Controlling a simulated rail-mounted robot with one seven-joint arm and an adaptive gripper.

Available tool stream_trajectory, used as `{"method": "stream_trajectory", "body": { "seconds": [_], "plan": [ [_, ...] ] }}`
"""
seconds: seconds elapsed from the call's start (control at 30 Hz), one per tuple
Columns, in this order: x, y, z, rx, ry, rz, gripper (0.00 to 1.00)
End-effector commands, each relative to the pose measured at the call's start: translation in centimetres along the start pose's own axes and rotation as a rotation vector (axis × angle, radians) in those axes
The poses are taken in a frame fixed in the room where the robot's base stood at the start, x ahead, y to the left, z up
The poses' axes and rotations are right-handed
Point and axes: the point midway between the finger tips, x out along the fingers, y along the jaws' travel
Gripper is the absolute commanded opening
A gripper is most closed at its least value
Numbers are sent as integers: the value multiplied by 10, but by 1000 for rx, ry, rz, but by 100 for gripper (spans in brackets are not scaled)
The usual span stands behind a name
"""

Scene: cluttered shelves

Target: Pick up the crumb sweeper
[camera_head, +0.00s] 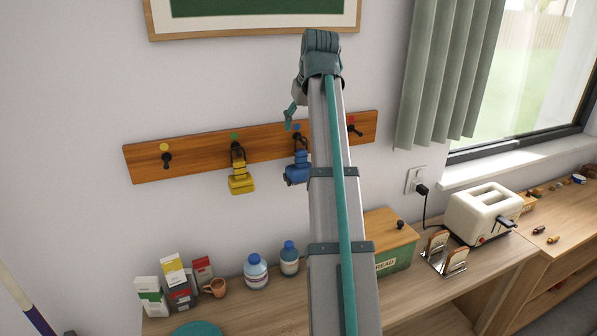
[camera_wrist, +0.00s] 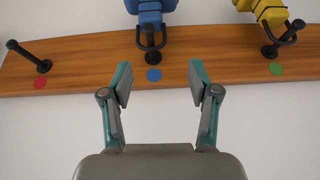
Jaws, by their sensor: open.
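Two handheld things hang by dark loops from black pegs on a wooden wall rail (camera_head: 205,155). The yellow one (camera_head: 241,181) hangs under a green dot and the blue one (camera_head: 298,170) under a blue dot. I cannot tell for certain which is the crumb sweeper. In the wrist view, the picture is upside down: the blue one (camera_wrist: 150,14) is at the top middle and the yellow one (camera_wrist: 266,14) at the top right. My gripper (camera_wrist: 160,82) is open and empty, facing the rail near the blue dot. In the head view my arm hides most of it.
The end pegs by the yellow dot (camera_head: 164,147) and red dot (camera_head: 350,119) are empty. Below on the counter stand cartons (camera_head: 177,277), a mug (camera_head: 216,287), two bottles (camera_head: 255,272), a bread box (camera_head: 393,247), a toast rack (camera_head: 446,254) and a toaster (camera_head: 483,212).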

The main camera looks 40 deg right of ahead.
Motion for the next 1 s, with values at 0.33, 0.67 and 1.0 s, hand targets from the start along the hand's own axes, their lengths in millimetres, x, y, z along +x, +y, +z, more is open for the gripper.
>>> {"method": "stream_trajectory", "body": {
  "seconds": [0.33, 0.67, 1.0],
  "plan": [
    [18, 11, 6, -21, -61, 17, 60],
    [51, 12, 8, -20, -58, 17, 60],
    [83, 12, 15, -20, -59, 16, 60]
  ]
}}
